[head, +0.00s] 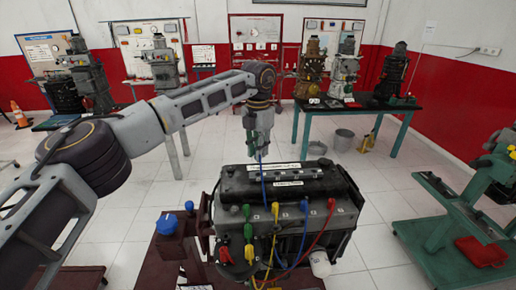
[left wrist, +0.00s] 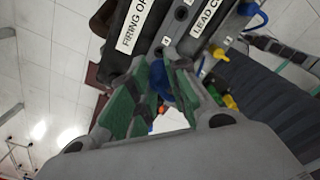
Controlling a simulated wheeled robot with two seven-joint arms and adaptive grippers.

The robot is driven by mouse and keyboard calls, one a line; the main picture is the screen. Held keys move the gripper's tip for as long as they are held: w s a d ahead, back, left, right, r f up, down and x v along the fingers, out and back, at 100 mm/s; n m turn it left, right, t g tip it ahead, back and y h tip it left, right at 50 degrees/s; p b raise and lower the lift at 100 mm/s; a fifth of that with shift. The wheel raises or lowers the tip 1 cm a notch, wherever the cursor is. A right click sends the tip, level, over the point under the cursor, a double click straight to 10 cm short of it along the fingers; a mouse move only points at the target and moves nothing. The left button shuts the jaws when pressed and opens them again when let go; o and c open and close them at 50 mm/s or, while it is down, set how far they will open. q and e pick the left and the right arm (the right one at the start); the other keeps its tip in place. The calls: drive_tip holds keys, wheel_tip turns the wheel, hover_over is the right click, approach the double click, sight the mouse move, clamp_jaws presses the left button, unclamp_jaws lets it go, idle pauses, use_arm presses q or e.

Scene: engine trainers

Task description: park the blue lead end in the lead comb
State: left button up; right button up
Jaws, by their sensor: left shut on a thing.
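My left gripper (head: 259,148) hangs over the rear of the dark engine block (head: 345,215), pointing down. It is shut on the blue lead end, which shows as a blue patch (left wrist: 163,85) between the green finger pads (left wrist: 160,72) in the left wrist view. The blue lead (head: 263,185) runs down from the gripper across the engine top. The lead comb's label (left wrist: 208,18) shows partly in the left wrist view, beside a firing order label (left wrist: 136,25). In the head view, the nearer white label (head: 289,183) is too small to read. My right gripper is out of view.
Yellow (head: 275,208), green (head: 246,210), blue (head: 304,206) and red (head: 331,204) boots line the engine's front, with lead loops hanging below. A blue knob (head: 167,223) stands at left. A green-legged table (head: 365,103) with engines is behind.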

use_arm(q)
drive_tip(key=shift+f+b, duration=1.05)
drive_tip(key=shift+f, duration=1.2)
drive_tip(key=shift+f+b, duration=0.35)
drive_tip(key=shift+f, duration=0.6)
idle(1.6)
drive_tip(key=o, duration=0.9)
drive_tip(key=shift+r, duration=6)
